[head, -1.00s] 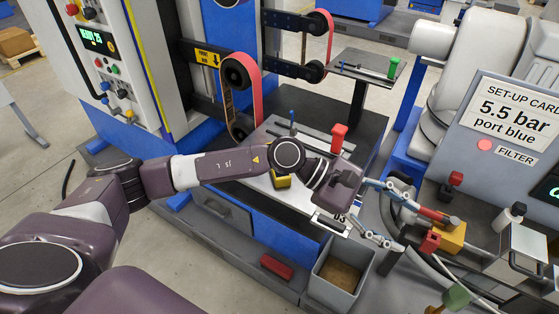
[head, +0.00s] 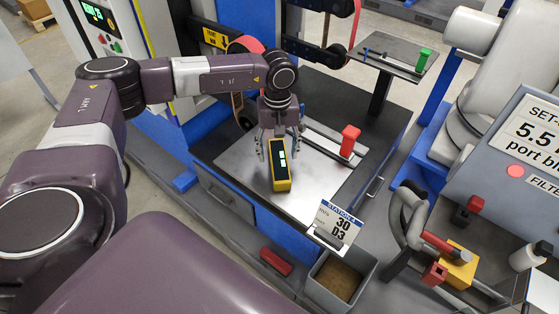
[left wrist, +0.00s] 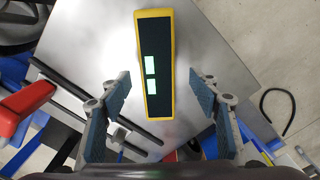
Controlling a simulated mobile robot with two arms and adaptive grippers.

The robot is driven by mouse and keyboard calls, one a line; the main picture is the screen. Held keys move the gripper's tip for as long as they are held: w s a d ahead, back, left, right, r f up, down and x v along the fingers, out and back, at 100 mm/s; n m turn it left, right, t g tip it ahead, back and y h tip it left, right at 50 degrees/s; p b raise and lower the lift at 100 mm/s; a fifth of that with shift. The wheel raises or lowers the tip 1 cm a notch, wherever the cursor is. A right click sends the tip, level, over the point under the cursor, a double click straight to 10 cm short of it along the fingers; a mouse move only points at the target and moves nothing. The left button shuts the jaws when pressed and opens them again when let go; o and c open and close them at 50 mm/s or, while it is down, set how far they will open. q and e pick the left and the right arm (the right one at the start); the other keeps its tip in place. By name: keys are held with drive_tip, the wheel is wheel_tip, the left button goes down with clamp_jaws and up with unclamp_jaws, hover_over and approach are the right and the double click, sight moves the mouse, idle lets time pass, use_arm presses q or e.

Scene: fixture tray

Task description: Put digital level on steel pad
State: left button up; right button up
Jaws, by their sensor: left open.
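The digital level (head: 280,165), a yellow bar with a black face and two lit green displays, lies on the bare steel pad (head: 238,160) on the machine's bench. In the left wrist view the level (left wrist: 154,60) lies over the shiny steel pad (left wrist: 215,50). My left gripper (head: 280,146) points down at the level's far end. Its fingers are open, one on each side of the level, with gaps visible in the left wrist view (left wrist: 160,88). My right gripper is not in view.
A red-handled clamp (head: 349,141) on a rail stands right of the level. A station card (head: 338,221) stands at the pad's front right corner. A grey bin (head: 340,281) stands below. A small raised shelf (head: 397,57) holds a green object.

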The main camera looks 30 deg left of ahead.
sight(279, 159)
use_arm(q)
drive_tip(key=f, duration=0.3)
drive_tip(key=shift+w, duration=0.2)
drive_tip(key=shift+f, duration=0.45)
drive_tip(key=c, duration=1.2)
clamp_jaws()
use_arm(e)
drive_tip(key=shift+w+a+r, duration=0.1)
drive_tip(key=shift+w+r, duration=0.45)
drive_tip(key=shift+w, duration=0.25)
use_arm(q)
drive_tip(key=shift+r, duration=0.1)
